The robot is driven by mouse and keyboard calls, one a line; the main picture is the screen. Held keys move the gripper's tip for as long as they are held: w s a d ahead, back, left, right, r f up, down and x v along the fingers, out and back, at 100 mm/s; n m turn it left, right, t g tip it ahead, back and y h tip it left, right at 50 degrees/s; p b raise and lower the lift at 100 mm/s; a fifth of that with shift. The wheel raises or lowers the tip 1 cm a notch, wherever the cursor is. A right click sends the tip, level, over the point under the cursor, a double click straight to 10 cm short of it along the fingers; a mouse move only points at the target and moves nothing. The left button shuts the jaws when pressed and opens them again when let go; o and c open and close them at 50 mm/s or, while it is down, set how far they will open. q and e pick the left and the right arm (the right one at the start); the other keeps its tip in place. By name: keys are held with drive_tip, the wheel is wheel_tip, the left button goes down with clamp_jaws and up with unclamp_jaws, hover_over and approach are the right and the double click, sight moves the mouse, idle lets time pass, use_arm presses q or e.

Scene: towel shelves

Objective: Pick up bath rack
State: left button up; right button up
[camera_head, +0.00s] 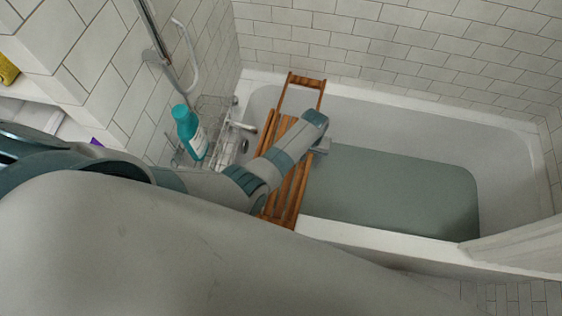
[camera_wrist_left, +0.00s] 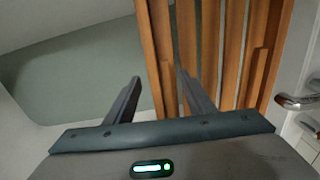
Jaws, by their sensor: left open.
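The bath rack (camera_head: 293,185) is a brown slatted wooden caddy lying across the white tub near its tap end. My left arm reaches over it from the left in the head view. My left gripper (camera_head: 322,147) is at the rack's right edge, partly hidden by its own wrist. In the left wrist view the rack's slats (camera_wrist_left: 233,50) run along the right half. The two dark fingers of the left gripper (camera_wrist_left: 160,90) are spread apart, with the rack's near edge slat (camera_wrist_left: 152,45) beyond and between them. I cannot tell whether they touch it. My right gripper is not in view.
A teal bottle (camera_head: 189,130) stands in a wire basket (camera_head: 213,112) by the tap (camera_head: 240,126). Tiled walls close off the back and left. A white curtain or panel (camera_head: 520,243) is at lower right.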

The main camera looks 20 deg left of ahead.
use_arm(q)
drive_tip(key=shift+f, duration=0.5)
drive_tip(key=shift+r, duration=0.1)
clamp_jaws()
